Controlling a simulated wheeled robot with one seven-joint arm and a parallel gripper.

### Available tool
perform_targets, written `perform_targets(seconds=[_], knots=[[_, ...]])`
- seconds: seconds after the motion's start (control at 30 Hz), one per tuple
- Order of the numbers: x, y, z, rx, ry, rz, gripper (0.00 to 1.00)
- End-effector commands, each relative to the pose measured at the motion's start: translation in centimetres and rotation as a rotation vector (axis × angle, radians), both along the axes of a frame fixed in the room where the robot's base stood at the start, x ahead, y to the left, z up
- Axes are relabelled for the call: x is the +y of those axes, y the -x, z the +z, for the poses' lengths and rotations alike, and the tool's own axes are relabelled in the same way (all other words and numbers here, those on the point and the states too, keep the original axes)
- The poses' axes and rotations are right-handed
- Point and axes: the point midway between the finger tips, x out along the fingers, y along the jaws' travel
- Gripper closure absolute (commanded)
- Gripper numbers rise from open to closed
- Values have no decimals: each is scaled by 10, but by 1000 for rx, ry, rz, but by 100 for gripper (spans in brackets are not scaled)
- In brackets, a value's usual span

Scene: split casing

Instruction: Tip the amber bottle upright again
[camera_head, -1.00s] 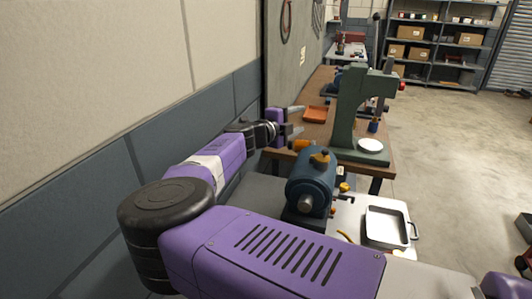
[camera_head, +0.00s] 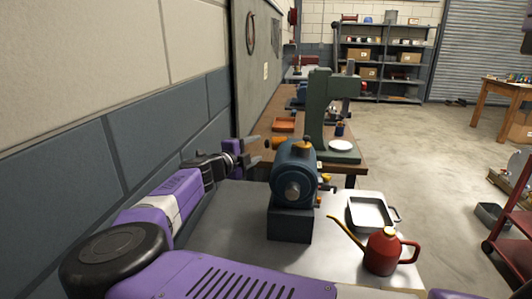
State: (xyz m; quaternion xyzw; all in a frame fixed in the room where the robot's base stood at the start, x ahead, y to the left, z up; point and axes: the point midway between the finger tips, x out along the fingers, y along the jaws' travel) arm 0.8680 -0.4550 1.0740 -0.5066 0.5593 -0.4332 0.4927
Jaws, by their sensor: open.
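An amber-orange object (camera_head: 279,143), which looks like the amber bottle lying on its side, shows at the near end of the wooden bench (camera_head: 347,168). Its right part is hidden behind the blue machine, so I cannot make out its full shape. My gripper (camera_head: 256,150) is open, its two fingers pointing right, just left of the amber object. The fingers look empty and apart from it, though the depth between them is hard to tell.
The blue machine (camera_head: 294,172) stands on a grey table close by on the right. A red oil can (camera_head: 383,252) and a white tray (camera_head: 368,212) are further right. A green press (camera_head: 318,115) and an orange tray (camera_head: 285,124) stand on the bench.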

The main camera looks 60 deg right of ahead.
Motion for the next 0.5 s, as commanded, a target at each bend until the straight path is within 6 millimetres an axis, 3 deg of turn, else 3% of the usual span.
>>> perform_targets(seconds=[0.5], knots=[[-64, 0, -7, 0, -1, 0, 48]])
